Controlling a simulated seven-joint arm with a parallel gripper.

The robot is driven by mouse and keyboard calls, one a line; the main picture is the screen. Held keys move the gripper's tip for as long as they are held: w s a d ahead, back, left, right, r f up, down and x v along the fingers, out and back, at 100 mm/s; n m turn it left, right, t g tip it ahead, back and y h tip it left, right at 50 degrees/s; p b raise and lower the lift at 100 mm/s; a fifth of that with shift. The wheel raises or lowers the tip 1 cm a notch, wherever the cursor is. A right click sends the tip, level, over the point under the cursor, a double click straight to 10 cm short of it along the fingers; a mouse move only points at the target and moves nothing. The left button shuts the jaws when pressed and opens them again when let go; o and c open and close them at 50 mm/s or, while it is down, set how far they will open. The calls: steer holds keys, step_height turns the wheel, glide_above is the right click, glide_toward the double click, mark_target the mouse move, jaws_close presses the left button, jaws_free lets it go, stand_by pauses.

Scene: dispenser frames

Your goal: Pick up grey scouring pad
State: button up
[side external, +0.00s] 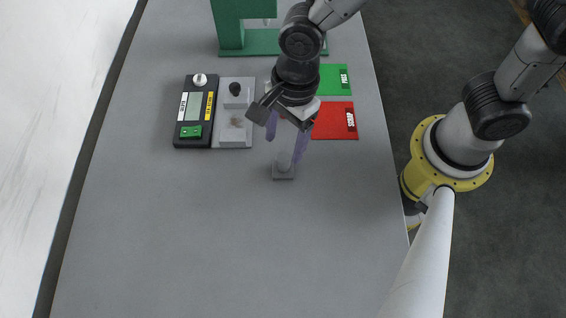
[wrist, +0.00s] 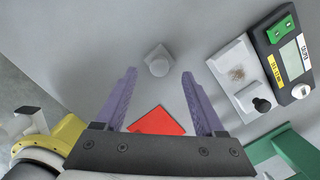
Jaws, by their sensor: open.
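My gripper (side external: 287,141) has two purple fingers, spread wide and empty. In the wrist view my gripper (wrist: 159,73) points down at the piece with a gap on each side. The fingers look above it and not touching; the exact height is unclear.
A red mat (side external: 336,121) and a green mat (side external: 335,79) lie at the right. A green stand (side external: 231,35) is behind. The table's front is clear.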

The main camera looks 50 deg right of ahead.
mark_target(283, 157)
steer(key=shift+a+f, duration=0.15)
steer(key=shift+f, duration=1.45)
steer(key=shift+a+f, duration=0.1)
steer(key=shift+f, duration=1.5)
jaws_close()
